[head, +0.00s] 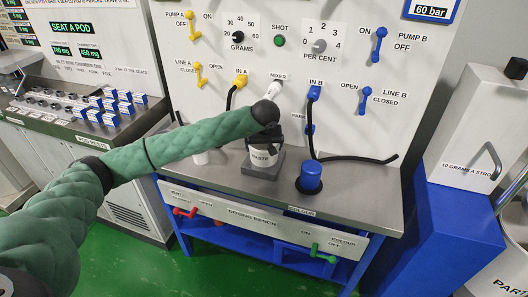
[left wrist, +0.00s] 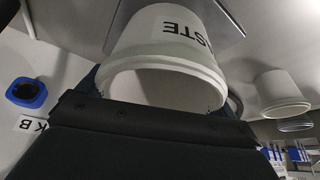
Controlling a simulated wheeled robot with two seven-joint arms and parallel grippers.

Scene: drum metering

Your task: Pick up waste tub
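The white waste tub (head: 263,158), marked WASTE, stands upright on a dark grey square stand (head: 262,171) on the dosing bench, below the mixer outlet. My left gripper (head: 265,139) is at the top of the tub, with its dark fingers spread at the two sides of the rim. In the left wrist view the tub (left wrist: 165,45) fills the space ahead of the gripper. I cannot tell whether the fingers press on it. The tub's far side is hidden. My right gripper is not in view.
A blue capped cylinder (head: 311,177) stands right of the tub, with a black hose (head: 360,159) behind it. The upright panel with levers and the mixer nozzle (head: 275,88) is close behind. A second white tub (left wrist: 282,90) shows in the left wrist view.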

